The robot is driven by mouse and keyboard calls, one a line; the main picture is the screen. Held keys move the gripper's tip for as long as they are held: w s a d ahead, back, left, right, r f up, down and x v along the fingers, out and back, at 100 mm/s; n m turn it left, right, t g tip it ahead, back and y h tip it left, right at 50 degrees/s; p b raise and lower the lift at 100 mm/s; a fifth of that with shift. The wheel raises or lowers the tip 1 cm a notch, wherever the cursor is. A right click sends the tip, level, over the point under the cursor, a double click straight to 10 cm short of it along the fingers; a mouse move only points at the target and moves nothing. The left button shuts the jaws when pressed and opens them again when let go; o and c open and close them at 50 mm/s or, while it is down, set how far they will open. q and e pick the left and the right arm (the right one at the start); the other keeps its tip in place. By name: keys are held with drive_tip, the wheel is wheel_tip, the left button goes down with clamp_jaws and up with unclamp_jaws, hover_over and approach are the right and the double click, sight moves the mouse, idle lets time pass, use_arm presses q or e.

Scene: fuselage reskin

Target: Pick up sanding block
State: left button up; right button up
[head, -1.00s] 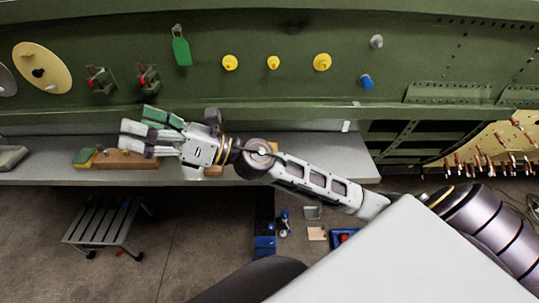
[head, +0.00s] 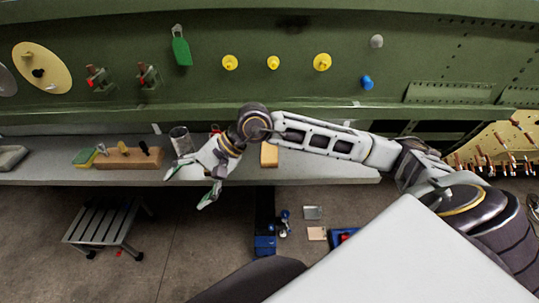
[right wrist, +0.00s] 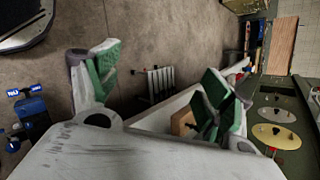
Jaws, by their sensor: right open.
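A small tan block (head: 269,155), which looks like the sanding block, lies on the grey shelf (head: 320,170), partly covered by my right forearm. A green and yellow pad (head: 85,157) lies farther left on the shelf; I cannot tell for certain which of the two is the sanding block. My right gripper (head: 188,188) is open and empty, tilted down at the shelf's front edge, left of the tan block. In the right wrist view its green-padded fingers (right wrist: 160,75) are spread wide, with a brown wooden piece (right wrist: 182,122) beyond them. My left gripper is not in view.
A wooden holder with several tools (head: 128,160) stands on the shelf left of my gripper. A grey cylinder (head: 181,140) stands close behind it. The green fuselage panel (head: 200,90) rises behind the shelf. A step stool (head: 100,222) stands on the floor below.

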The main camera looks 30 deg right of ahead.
drive_tip(key=w+d+n+h, duration=0.1)
drive_tip(key=d+h, duration=0.3)
drive_tip(key=d, duration=0.5)
drive_tip(key=w+d+t+h, duration=0.1)
drive_tip(key=w+d+h, duration=0.2)
drive_tip(key=d, duration=0.6)
drive_tip(key=w+d+n+h, duration=0.1)
drive_tip(key=w+d+h, duration=0.1)
drive_tip(key=d+h, duration=0.3)
drive_tip(key=d, duration=0.4)
drive_tip(key=shift+w+f+n+t, duration=0.2)
drive_tip(key=shift+f+n+t, duration=0.05)
drive_tip(key=shift+n+t, duration=0.05)
drive_tip(key=shift+f, duration=0.1)
drive_tip(key=p, duration=0.1)
hover_over(269, 152)
drive_tip(key=s+a, duration=0.1)
drive_tip(key=s, duration=0.1)
drive_tip(key=shift+f, duration=3.9)
drive_tip(key=shift+s, duration=0.1)
drive_tip(key=shift+p+x, duration=0.6)
drive_tip(key=shift+x, duration=0.35)
drive_tip(key=shift+p+x, duration=0.4)
drive_tip(key=shift+x, duration=1.25)
